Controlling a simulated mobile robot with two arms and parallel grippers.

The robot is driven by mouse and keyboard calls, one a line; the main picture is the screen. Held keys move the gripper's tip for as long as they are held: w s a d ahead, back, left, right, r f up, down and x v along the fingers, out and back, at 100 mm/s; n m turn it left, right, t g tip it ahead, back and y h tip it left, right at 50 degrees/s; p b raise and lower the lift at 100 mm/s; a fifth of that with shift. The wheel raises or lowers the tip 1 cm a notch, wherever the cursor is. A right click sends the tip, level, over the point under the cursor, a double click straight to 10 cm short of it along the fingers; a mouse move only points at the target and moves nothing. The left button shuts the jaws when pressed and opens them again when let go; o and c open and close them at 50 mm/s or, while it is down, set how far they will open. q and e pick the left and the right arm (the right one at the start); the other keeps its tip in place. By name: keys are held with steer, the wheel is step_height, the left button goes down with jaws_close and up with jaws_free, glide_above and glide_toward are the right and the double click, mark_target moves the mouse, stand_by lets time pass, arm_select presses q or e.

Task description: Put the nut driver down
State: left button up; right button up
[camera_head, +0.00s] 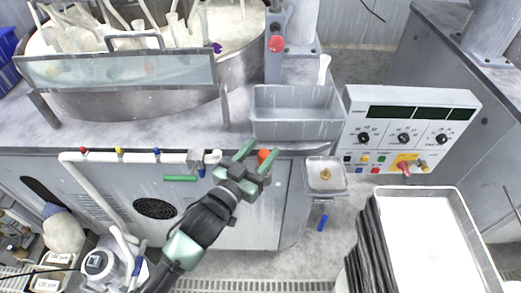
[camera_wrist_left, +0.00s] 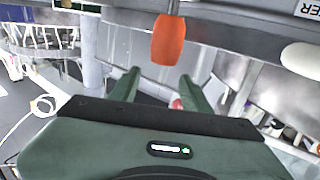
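An orange handle, which looks like the nut driver's (camera_head: 264,155), shows at the front edge of the grey bench, between the fingertips of my left gripper (camera_head: 260,149) in the head view. In the left wrist view the orange handle (camera_wrist_left: 168,40) is just beyond the fingertips, with a thin shaft at its top against the bench edge. My left gripper's green fingers (camera_wrist_left: 159,80) are spread apart, with nothing held between them. Whether a fingertip touches the handle, I cannot tell. What holds the handle is not clear. My right gripper is not in view.
A grey bin (camera_head: 296,130) stands on the bench behind the gripper. A control box (camera_head: 410,105) with knobs stands to its right. A small clear tray (camera_head: 326,187) projects at the bench front. A round polishing machine (camera_head: 120,90) fills the left.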

arm_select(q)
steer(key=shift+r, duration=0.1)
steer(key=shift+s+a+r, duration=0.15)
steer(key=shift+s+r, duration=0.15)
steer(key=shift+r, duration=0.15)
steer(key=b+v, duration=0.2)
steer(key=v, duration=0.9)
steer(key=shift+s, duration=0.2)
steer(key=shift+a, duration=0.1)
